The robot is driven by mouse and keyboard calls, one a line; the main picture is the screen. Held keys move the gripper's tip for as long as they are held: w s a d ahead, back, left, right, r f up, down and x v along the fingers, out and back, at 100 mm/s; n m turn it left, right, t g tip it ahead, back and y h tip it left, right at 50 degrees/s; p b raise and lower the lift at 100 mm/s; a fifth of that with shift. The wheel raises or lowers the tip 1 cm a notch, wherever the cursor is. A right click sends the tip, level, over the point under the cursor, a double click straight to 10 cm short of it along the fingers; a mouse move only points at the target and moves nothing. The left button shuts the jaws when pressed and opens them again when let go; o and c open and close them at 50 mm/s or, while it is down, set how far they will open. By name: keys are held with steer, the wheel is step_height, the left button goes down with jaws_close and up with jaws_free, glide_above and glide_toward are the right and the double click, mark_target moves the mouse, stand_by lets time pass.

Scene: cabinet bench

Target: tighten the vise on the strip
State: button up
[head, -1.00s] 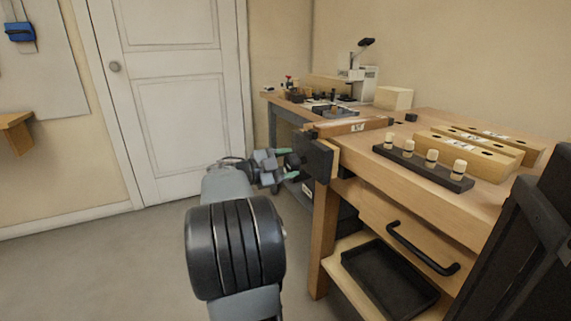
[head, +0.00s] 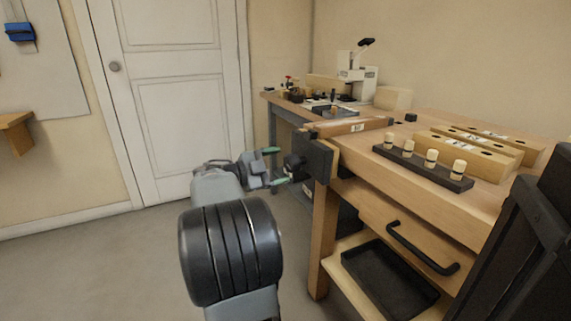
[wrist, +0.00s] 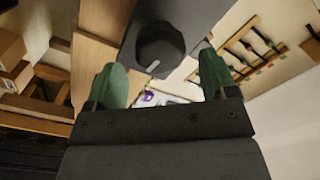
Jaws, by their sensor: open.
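The vise (head: 316,158) is a dark block with a wooden jaw at the bench's left end. A light wooden strip (head: 352,127) with a small label lies along the bench edge at the vise. The vise's round black knob (head: 293,163) faces my gripper. My gripper (head: 277,166) is open, its two green-tipped fingers just left of the knob, apart from it in the head view. In the wrist view the knob (wrist: 160,48) shows beyond and between the open fingers (wrist: 165,80), with a pale mark on it. Nothing is between the fingertips.
The workbench (head: 480,206) carries a black rack of pegs (head: 425,168) and wooden blocks (head: 470,148). Below are a drawer handle (head: 422,250) and a black tray (head: 385,277). A second bench (head: 285,112) with tools stands behind. The floor at left is clear.

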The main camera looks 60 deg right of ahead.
steer(key=shift+v, duration=1.95)
